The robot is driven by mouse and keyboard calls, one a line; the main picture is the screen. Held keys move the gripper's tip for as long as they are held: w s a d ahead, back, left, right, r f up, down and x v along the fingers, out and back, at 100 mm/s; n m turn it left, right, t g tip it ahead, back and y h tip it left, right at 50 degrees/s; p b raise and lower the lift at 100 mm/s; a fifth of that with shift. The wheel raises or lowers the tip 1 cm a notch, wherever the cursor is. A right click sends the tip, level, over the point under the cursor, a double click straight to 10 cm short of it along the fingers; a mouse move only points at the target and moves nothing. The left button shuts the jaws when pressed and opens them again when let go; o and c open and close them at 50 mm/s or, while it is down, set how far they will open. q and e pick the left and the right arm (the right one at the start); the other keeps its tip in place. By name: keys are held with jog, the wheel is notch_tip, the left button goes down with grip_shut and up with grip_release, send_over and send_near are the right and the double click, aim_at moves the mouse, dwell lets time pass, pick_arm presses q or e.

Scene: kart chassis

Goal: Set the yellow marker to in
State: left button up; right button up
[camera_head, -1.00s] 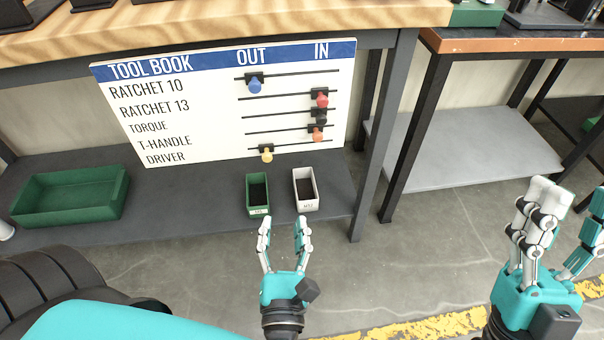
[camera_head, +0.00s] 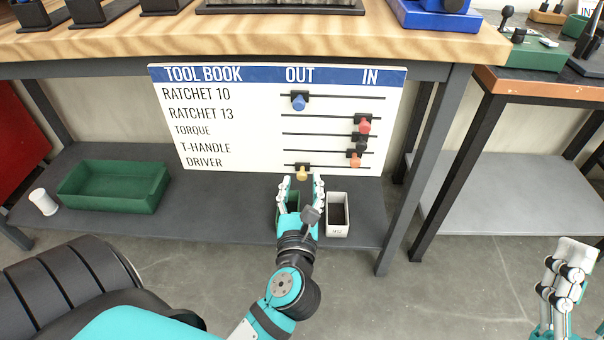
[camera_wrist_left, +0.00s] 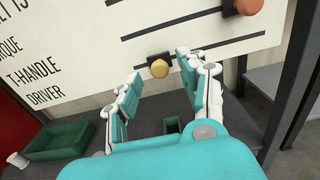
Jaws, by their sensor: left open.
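The yellow marker (camera_head: 302,174) sits on the lowest rail of the tool book board (camera_head: 215,130), in the DRIVER row, at the left end under OUT. The wrist view shows the yellow marker (camera_wrist_left: 160,68) just beyond my fingertips, roughly between them. My left gripper (camera_head: 302,180) is open and empty, just below and in front of the marker, apart from it as far as I can tell. It also shows in the left wrist view (camera_wrist_left: 158,70).
A blue marker (camera_head: 299,102) is under OUT; red (camera_head: 364,126), black (camera_head: 361,143) and orange (camera_head: 354,160) markers are under IN. A white bin (camera_head: 338,228) and a partly hidden green bin stand below. A green tray (camera_head: 70,200) is left. The bench top (camera_head: 400,42) overhangs the board.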

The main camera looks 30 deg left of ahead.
aim_at(302, 178)
pick_arm(q)
jog(key=shift+x, duration=1.7)
grip_shut()
